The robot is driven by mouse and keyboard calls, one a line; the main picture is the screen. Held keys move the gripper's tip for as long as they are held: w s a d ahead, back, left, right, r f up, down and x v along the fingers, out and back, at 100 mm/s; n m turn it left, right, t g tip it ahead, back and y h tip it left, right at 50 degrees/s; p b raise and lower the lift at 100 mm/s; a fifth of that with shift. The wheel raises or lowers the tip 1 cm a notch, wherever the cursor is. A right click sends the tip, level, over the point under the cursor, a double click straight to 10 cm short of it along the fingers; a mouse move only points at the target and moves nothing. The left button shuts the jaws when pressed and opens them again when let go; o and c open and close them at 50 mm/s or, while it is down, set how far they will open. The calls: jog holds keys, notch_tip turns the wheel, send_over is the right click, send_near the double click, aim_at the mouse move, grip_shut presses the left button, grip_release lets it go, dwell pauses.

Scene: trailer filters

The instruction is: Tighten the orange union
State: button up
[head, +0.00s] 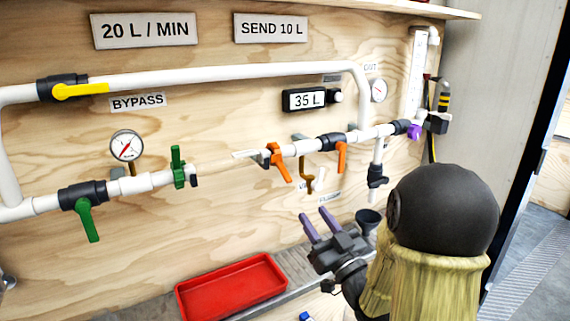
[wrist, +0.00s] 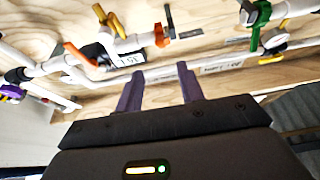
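The orange union (head: 275,160) sits on the white pipe run on the wooden wall, right of the green union (head: 178,168). Its orange wing hangs down and to the right. An open gap in the pipe lies between the two unions. In the wrist view the orange union (wrist: 160,36) is small, beyond my fingertips, with the green union (wrist: 254,20) to its right. My gripper (head: 318,220) is open and empty, below and right of the orange union, apart from the wall. Its purple fingers also show in the wrist view (wrist: 160,82). How tight the union is cannot be told.
An orange-handled valve (head: 341,157) is close right of the union, and a brass-coloured hooked handle (head: 306,178) hangs below. A red tray (head: 232,288) lies on the bench at lower left. Air before the wall is free.

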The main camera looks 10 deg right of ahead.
aim_at(291, 181)
jog(key=p+x, duration=0.2)
jog(key=x, duration=1.3)
jog(key=shift+c, duration=0.5)
grip_shut()
